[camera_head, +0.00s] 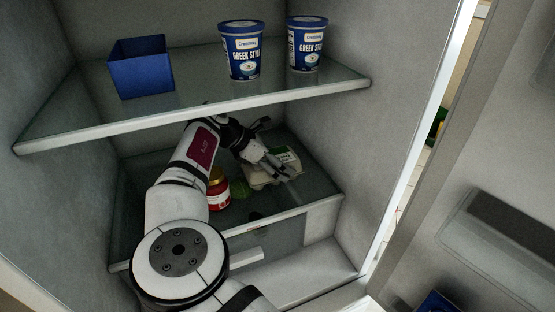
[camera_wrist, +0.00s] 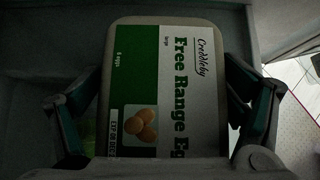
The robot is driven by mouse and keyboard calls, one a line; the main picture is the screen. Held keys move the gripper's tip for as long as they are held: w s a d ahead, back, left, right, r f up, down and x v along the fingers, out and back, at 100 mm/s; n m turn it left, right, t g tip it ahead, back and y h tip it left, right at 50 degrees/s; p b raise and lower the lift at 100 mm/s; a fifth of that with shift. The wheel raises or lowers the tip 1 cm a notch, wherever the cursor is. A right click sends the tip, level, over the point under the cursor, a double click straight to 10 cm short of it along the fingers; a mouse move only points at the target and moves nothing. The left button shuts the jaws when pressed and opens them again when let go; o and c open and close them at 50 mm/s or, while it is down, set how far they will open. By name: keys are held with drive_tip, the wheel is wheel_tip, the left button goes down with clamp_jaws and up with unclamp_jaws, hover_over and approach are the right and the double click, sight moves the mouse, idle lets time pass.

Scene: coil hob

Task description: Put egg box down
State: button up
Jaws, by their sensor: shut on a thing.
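The egg box (camera_head: 271,172) is a grey carton with a green and white label, inside the fridge at the lower glass shelf. My gripper (camera_head: 272,165) reaches in under the upper shelf and is shut on the egg box. In the wrist view the egg box (camera_wrist: 165,90) fills the middle, its "Free Range" label facing the camera, with a finger on each side. The box looks to be at or just above the lower shelf (camera_head: 290,200); I cannot tell whether it touches.
A jar with a red label (camera_head: 217,190) and a green item (camera_head: 239,187) stand left of the box. The upper shelf (camera_head: 200,108) above my arm holds a blue open container (camera_head: 141,68) and two yogurt tubs (camera_head: 242,50). The fridge's right wall (camera_head: 385,120) is close by.

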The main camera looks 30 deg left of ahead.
sight(245, 173)
drive_tip(key=shift+f, duration=0.15)
drive_tip(key=o, duration=1.2)
drive_tip(key=shift+o, duration=0.2)
drive_tip(key=shift+r, duration=0.55)
drive_tip(key=v, duration=0.3)
drive_tip(key=shift+s+a+r, duration=0.2)
drive_tip(key=shift+a+r, duration=0.05)
drive_tip(key=s+a, duration=0.2)
drive_tip(key=s+a+b, duration=0.1)
drive_tip(key=s+a, duration=0.1)
drive_tip(key=s, duration=0.1)
drive_tip(key=s+a, duration=0.2)
drive_tip(key=s, duration=0.1)
drive_tip(key=shift+s+a+f+b, duration=0.1)
drive_tip(key=shift+a+f+b, duration=0.1)
drive_tip(key=shift+a+b, duration=0.1)
drive_tip(key=shift+s+a, duration=0.2)
drive_tip(key=shift+s, duration=0.15)
